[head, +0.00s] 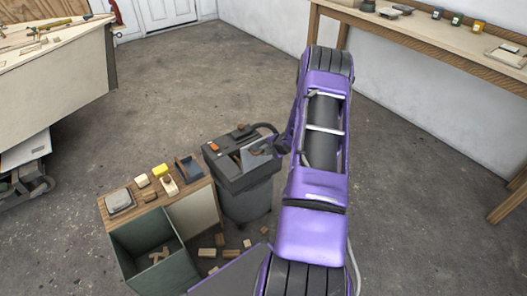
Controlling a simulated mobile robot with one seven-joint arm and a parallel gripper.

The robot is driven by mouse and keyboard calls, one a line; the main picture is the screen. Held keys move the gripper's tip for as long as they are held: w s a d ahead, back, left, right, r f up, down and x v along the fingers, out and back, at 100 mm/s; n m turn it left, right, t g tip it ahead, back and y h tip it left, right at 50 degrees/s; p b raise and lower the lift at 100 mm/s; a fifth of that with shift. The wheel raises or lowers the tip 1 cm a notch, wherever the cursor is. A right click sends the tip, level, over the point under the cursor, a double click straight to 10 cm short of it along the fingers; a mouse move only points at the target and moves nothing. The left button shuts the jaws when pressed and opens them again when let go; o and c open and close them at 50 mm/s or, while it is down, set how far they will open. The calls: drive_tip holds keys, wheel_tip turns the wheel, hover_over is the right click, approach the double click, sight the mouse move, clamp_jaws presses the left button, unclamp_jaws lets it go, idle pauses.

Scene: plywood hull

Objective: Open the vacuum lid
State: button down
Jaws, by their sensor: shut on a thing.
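The vacuum (246,200) is a dark grey, bin-shaped machine standing on the floor at the middle of the head view. Its black lid (226,163) lies on top and looks closed or nearly so, with a red-orange button at its left and a dark hose at the back. My purple arm reaches across to the vacuum's right side. My gripper (277,148) is small and partly hidden by my arm, at the lid's right edge. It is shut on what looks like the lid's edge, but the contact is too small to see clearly.
A low wooden cabinet (148,197) with small blocks and a blue tray on top stands close left of the vacuum. Wood offcuts (207,252) lie on the floor in front. A workbench (440,50) runs along the right wall; a plywood hull (60,70) stands left. The floor behind is clear.

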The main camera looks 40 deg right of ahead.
drive_tip(key=shift+a+f, duration=0.3)
drive_tip(key=shift+a, duration=0.1)
drive_tip(key=c, duration=1)
unclamp_jaws()
drive_tip(key=shift+o, duration=0.8)
drive_tip(key=shift+d+r, duration=0.15)
drive_tip(key=p+v, duration=0.2)
drive_tip(key=v, duration=1.5)
drive_tip(key=shift+r+p, duration=0.2)
drive_tip(key=shift+p, duration=0.15)
